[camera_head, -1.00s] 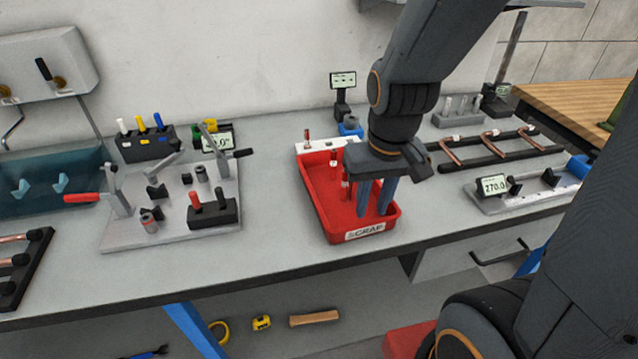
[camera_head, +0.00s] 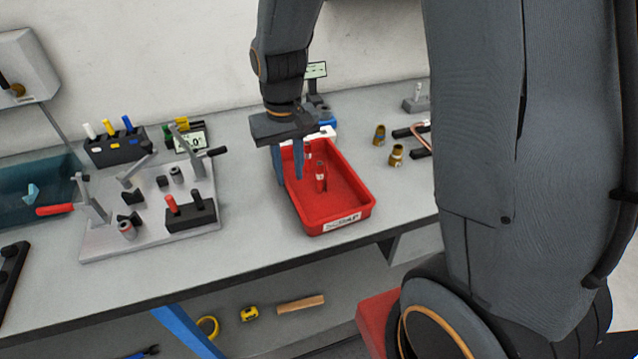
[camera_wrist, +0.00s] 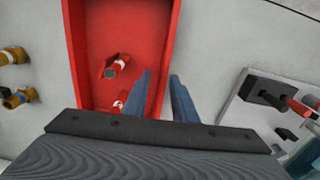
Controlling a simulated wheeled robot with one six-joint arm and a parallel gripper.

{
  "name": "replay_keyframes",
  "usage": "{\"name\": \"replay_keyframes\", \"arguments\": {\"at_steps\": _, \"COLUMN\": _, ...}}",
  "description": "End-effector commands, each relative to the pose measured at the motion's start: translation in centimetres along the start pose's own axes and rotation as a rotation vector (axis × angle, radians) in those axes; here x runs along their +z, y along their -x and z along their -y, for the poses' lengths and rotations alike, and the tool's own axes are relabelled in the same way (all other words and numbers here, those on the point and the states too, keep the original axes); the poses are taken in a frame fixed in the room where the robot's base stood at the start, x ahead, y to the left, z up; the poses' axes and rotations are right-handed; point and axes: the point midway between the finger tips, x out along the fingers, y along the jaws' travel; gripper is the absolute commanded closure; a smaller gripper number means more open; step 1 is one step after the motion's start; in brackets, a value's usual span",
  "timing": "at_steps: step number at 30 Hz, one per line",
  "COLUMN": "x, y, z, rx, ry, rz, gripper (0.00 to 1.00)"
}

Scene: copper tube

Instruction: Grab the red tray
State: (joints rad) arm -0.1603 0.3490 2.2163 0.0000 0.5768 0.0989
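The red tray (camera_head: 350,217) with a white label on its front wall lies on the grey bench; it also shows in the wrist view (camera_wrist: 95,35). My gripper (camera_head: 289,180) points down at the tray's left long wall. In the wrist view my gripper (camera_wrist: 161,80) has its blue fingers apart, one over the tray's inside and the other outside, with the side wall between them. I cannot tell whether either finger touches the wall. Small red pieces (camera_head: 321,178) are inside the tray.
A fixture plate (camera_head: 150,235) with clamps and red and black pegs stands left of the tray. Brass fittings (camera_head: 397,156) stand to the right. A small display (camera_head: 316,70) is behind. Bare bench lies between plate and tray. My arm hides the bench's right side.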

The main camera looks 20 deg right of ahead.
Motion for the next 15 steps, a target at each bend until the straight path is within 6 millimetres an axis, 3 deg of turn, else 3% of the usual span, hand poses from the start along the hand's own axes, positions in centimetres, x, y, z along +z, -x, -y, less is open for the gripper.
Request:
{"name": "replay_keyframes", "arguments": {"at_steps": 9, "x": 0.3, "y": -3.5, "z": 0.5, "rx": 0.0, "ry": 0.0, "rz": 0.002, "gripper": 0.75}}
{"name": "replay_keyframes", "arguments": {"at_steps": 15, "x": 0.2, "y": -4.5, "z": 0.5, "rx": 0.0, "ry": 0.0, "rz": -0.001, "gripper": 0.75}}
